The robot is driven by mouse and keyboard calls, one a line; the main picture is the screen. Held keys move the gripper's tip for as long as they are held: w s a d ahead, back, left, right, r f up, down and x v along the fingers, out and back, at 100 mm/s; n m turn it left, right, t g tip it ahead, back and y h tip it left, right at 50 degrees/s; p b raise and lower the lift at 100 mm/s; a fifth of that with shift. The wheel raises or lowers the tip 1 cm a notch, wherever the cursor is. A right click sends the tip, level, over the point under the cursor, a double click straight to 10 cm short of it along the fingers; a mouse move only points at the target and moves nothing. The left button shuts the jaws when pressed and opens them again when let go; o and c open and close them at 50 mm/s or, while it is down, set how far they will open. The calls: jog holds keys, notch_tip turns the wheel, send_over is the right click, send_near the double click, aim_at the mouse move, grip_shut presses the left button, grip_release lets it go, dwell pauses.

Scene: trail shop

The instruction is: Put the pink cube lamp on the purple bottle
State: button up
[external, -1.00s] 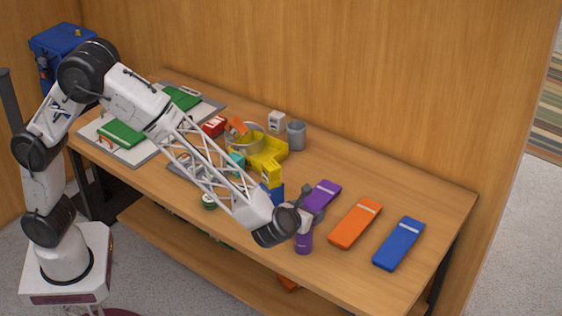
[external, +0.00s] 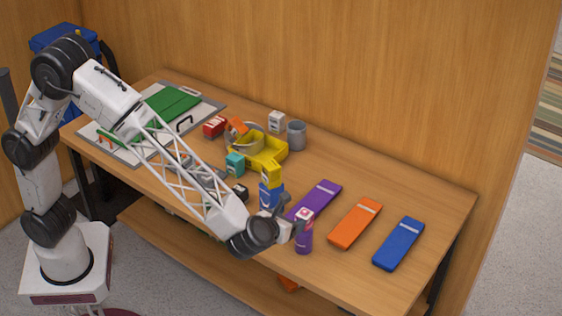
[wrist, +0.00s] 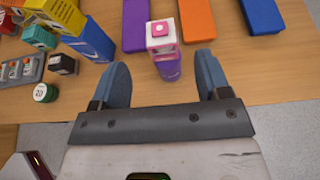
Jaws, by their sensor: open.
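The pink cube lamp (external: 305,214) sits on top of the purple bottle (external: 304,241), which stands upright near the table's front edge. In the wrist view, the lamp (wrist: 162,34) has a white body and a pink top with a light button. The bottle (wrist: 168,69) shows below it. My gripper (external: 287,230) is open and empty, just left of the stack in the external view. In the wrist view, the open fingers of my gripper (wrist: 162,80) lie on either side, nearer the camera, apart from the lamp and bottle.
Purple (external: 318,198), orange (external: 355,223) and blue (external: 399,243) flat items lie behind and right. Black (external: 239,194) and teal (external: 235,163) cubes stand left.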

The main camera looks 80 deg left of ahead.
jog(key=shift+s+d+r, duration=0.25)
jog(key=shift+s+d, duration=0.2)
dwell(0.4)
jog(key=s+a+r+n+g+h, duration=0.1)
jog(key=s+a+r+n+g, duration=0.25)
jog(key=s+a+n, duration=0.45)
jog(key=s+a+r+n+g+h, duration=0.1)
jog(key=s+a+r+n+g, duration=0.3)
jog(key=s+a, duration=0.75)
jog(key=s+a+n+h, duration=0.2)
jog(key=s+n+h, duration=0.2)
jog(key=s, duration=0.9)
jog(key=s+a+n+h, duration=0.2)
jog(key=s+n+h, duration=0.1)
jog(key=s+n, duration=0.7)
jog(key=s, duration=0.3)
jog(key=shift+s+a+r+n+h, duration=0.2)
jog(key=shift+a+r+n+h, duration=0.1)
jog(key=shift+n+h, duration=0.1)
